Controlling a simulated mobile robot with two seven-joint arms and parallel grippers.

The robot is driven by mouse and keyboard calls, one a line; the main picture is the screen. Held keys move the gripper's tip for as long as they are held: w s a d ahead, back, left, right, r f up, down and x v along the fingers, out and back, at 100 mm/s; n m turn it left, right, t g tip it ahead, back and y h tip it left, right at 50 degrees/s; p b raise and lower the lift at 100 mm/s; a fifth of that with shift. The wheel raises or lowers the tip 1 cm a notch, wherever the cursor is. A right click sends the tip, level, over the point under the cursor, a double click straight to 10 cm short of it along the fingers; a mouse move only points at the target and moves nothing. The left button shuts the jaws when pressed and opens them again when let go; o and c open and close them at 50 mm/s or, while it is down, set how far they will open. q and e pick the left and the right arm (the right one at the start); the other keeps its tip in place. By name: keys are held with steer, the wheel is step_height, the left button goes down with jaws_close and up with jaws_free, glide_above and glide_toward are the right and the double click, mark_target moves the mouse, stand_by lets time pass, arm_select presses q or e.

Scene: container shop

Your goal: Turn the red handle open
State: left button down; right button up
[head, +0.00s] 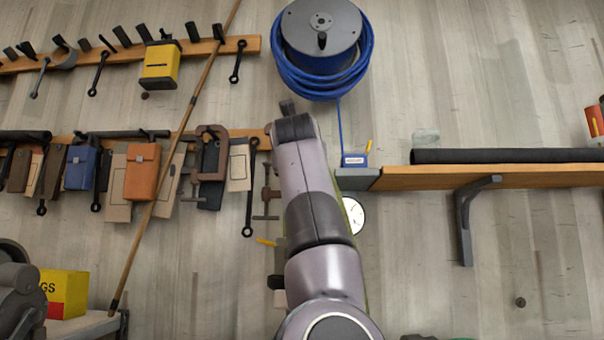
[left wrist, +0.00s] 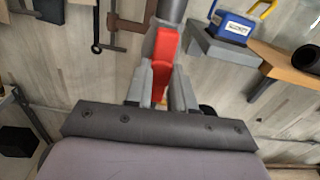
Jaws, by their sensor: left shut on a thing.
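The red handle (left wrist: 164,48) shows in the left wrist view, standing upright beside a grey pipe or fitting at the top. My left gripper (left wrist: 160,82) has its grey fingers on both sides of the handle and is shut on it. The lower part of the handle is between the fingers. In the head view my arm rises through the middle and hides the handle and the left gripper. My right gripper is in neither view.
A wooden shelf (head: 480,178) with a black tube and a small blue box (head: 354,160) is on the right. A round white gauge (head: 354,214) shows beside my arm. A blue hose reel (head: 322,45) hangs above. Tools and pouches (head: 142,170) hang at left.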

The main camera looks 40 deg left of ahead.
arm_select(q)
steer(key=shift+r+m, duration=0.1)
steer(key=shift+m, duration=0.3)
steer(key=c, duration=1)
jaws_free()
steer(key=shift+o, duration=0.2)
steer(key=b+v, duration=0.3)
steer(key=v, duration=0.4)
